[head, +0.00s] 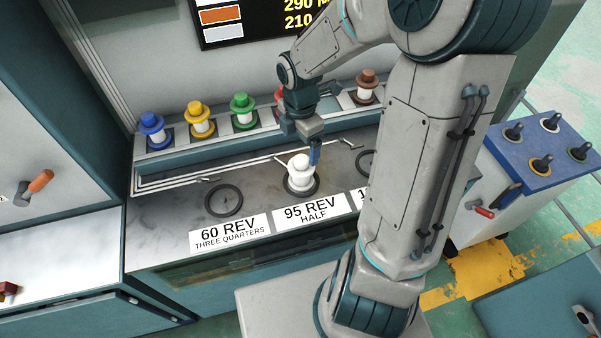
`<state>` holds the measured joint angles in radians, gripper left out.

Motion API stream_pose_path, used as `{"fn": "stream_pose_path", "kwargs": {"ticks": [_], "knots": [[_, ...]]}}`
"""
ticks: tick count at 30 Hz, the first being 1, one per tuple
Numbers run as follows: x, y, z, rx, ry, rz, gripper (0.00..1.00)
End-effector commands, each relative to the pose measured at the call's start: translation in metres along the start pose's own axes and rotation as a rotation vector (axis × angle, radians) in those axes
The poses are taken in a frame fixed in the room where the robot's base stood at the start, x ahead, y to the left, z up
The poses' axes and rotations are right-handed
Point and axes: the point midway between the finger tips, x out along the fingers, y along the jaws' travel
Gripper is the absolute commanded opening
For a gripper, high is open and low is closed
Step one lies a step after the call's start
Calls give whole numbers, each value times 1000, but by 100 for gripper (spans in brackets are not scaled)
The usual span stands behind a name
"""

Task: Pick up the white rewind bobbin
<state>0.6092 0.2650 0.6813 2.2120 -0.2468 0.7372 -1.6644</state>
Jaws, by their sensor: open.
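The white rewind bobbin (299,176) stands upright on the dark ring behind the "95 REV HALF" label (312,215), on the marbled counter. My gripper (308,152) is open and reaches down right at the bobbin's upper part. A blue finger shows at the bobbin's right side. The other finger is mostly hidden, so I cannot tell whether the fingers touch the bobbin.
Blue (152,129), yellow (201,119) and green (243,111) bobbins stand on the back shelf, with a red one partly behind my arm and a brown one (367,87) further right. An empty ring (224,201) lies left. Thin metal rods (190,181) run along the counter.

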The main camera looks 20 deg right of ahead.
Motion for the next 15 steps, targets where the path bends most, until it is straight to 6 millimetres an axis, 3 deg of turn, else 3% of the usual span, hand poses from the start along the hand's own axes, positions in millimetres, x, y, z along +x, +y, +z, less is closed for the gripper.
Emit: {"fn": "stream_pose_path", "kwargs": {"ticks": [8, 15], "knots": [[24, -1, 0, 1, 1, -1, 89], [60, -4, 0, -1, 1, -2, 89]]}}
